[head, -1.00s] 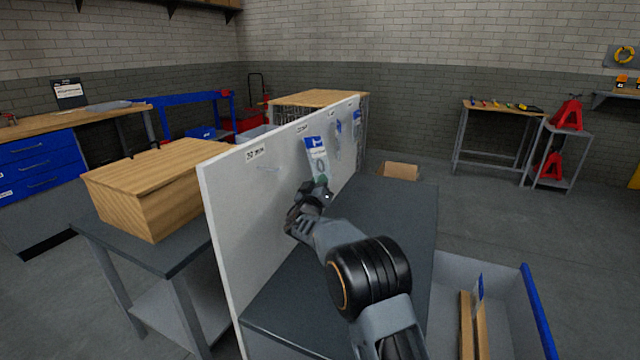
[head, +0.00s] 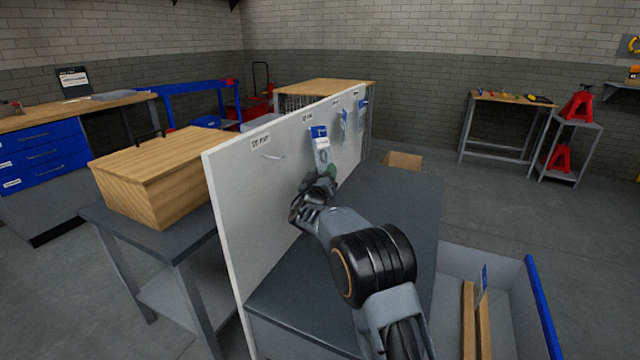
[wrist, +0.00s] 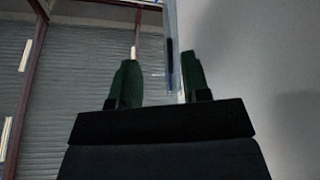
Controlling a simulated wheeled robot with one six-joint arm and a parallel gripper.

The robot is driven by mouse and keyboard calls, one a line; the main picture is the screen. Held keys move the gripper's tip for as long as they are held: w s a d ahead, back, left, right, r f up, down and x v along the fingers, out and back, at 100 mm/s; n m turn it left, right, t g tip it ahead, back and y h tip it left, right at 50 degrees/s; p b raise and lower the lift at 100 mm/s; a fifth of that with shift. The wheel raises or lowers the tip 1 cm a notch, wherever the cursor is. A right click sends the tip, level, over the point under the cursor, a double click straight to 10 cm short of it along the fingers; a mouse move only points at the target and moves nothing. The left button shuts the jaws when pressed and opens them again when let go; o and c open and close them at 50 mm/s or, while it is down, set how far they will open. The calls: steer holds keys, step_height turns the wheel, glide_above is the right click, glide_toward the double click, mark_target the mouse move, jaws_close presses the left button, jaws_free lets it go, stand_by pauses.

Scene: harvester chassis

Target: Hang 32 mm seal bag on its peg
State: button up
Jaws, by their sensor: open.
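A clear seal bag with a blue-and-white header (head: 320,140) is upright against the white pegboard panel (head: 235,215), just below the second label from the near end. Whether its header is on a peg there is too small to tell. My gripper (head: 325,176) is at the bag's lower end. In the wrist view my gripper (wrist: 160,82) is open, with the thin edge of the bag (wrist: 171,45) between its green fingers, closer to the right one. The nearest peg (head: 272,156), under the first label (head: 260,141), is empty. The label writing is hard to read.
Two other blue-headed bags (head: 344,118) (head: 361,112) hang farther along the panel. A grey bin with a blue edge (head: 541,310) at lower right holds wooden dividers and another blue-headed bag (head: 484,277). The dark bench top (head: 395,200) right of the panel is clear.

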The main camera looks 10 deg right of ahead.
steer(key=v, duration=1.3)
steer(key=s+d+f+n+g+h+p, duration=0.15)
steer(key=s+d+f+n+g, duration=0.25)
steer(key=s+d+f+g, duration=0.4)
steer(key=s+d+r+g+y+p, duration=0.25)
steer(key=s+g+p, duration=0.45)
steer(key=s, duration=0.4)
steer(key=s+r+m+y+p, duration=0.1)
steer(key=s+r+p, duration=0.3)
steer(key=r, duration=0.4)
steer(key=s+a+r+m+y+p, duration=0.1)
steer(key=s+r+y+p, duration=0.3)
steer(key=r+p, duration=0.3)
steer(key=s+a+r+m+y+p, duration=0.1)
steer(key=s+r+y+p, duration=0.2)
steer(key=r, duration=0.6)
steer(key=s+p, duration=0.2)
steer(key=shift+m+g+p, duration=0.3)
steer(key=shift+m+p, duration=0.1)
